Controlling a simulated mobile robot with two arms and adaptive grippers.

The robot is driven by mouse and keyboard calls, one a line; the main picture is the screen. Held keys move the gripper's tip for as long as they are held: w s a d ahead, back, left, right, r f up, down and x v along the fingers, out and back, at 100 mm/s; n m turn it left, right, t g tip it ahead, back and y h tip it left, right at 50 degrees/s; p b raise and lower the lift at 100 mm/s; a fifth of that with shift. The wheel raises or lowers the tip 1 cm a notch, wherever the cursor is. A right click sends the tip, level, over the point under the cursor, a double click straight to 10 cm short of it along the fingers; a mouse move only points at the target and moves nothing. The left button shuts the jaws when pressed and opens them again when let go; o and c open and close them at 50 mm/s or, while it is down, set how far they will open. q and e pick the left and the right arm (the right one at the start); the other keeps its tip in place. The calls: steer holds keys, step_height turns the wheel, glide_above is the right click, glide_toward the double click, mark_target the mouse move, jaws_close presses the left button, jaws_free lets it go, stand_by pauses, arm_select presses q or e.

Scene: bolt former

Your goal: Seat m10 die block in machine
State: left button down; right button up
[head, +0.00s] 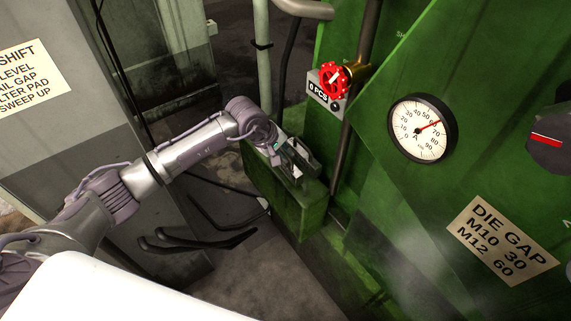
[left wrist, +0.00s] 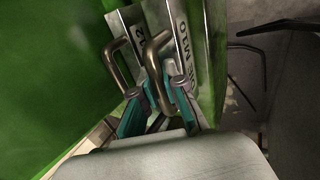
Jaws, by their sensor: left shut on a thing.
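The M10 die block (left wrist: 183,40) is a grey metal block with black "M10" lettering and a bent metal handle (left wrist: 155,52). It stands beside a second grey block marked "12" (left wrist: 134,22), which has its own handle (left wrist: 112,60). My left gripper (left wrist: 164,92) has its teal fingers shut on the M10 block's handle. In the head view the left gripper (head: 283,153) is over the green box (head: 297,207) at the machine's side. The green machine (head: 480,110) fills the right. Its die seat cannot be made out. My right gripper is not in view.
A red valve wheel (head: 333,80), a gauge (head: 420,129) reading about 60, and a "DIE GAP M10 30, M12 60" plate (head: 502,240) are on the machine. A vertical pipe (head: 352,115) stands close behind the box. Dark hooked bars (head: 200,243) lie left of it.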

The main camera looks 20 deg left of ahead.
arm_select(q)
steer(key=shift+w+r+p, duration=0.1)
steer(key=shift+r+p, duration=0.45)
steer(key=shift+r, duration=0.95)
steer(key=shift+r+p, duration=0.65)
steer(key=shift+r, duration=0.9)
